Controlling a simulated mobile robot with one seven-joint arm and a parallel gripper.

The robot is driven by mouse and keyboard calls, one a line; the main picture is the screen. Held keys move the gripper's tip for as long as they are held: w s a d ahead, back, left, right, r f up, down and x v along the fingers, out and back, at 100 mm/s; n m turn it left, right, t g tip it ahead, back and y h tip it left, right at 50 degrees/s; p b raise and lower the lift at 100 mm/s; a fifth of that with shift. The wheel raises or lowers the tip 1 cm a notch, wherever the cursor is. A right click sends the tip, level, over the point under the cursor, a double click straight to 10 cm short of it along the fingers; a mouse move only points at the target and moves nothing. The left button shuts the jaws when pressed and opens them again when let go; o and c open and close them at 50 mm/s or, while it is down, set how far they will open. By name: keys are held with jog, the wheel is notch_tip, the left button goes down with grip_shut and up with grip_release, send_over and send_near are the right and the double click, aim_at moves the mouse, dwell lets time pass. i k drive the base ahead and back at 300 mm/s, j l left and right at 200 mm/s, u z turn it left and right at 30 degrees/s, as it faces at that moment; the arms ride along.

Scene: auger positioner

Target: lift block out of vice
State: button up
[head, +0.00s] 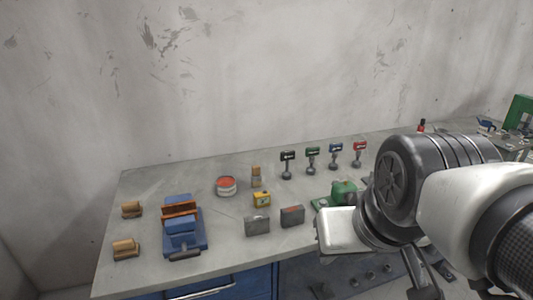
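A blue vice (183,243) stands on the left part of the grey workbench in the head view. A flat orange-brown block (180,209) shows between its blue parts, toward the back; how deep it sits in the jaws is hard to see. My arm comes in from the right, well apart from the vice. The white end part of my arm, by my gripper (340,230), is over the right part of the bench. My fingertips cannot be made out, so their opening does not show.
The workbench (145,275) also bears wooden-handled blocks (125,248) left of the vice. A red-topped tin (226,186), a yellow box (261,199), grey boxes (257,226) and several coloured upright tools (311,158) stand to its right. The wall (230,80) is behind.

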aim_at(294, 215)
jog(key=i+l+u, duration=0.5)
jog(key=l, duration=0.4)
jog(key=i, duration=0.45)
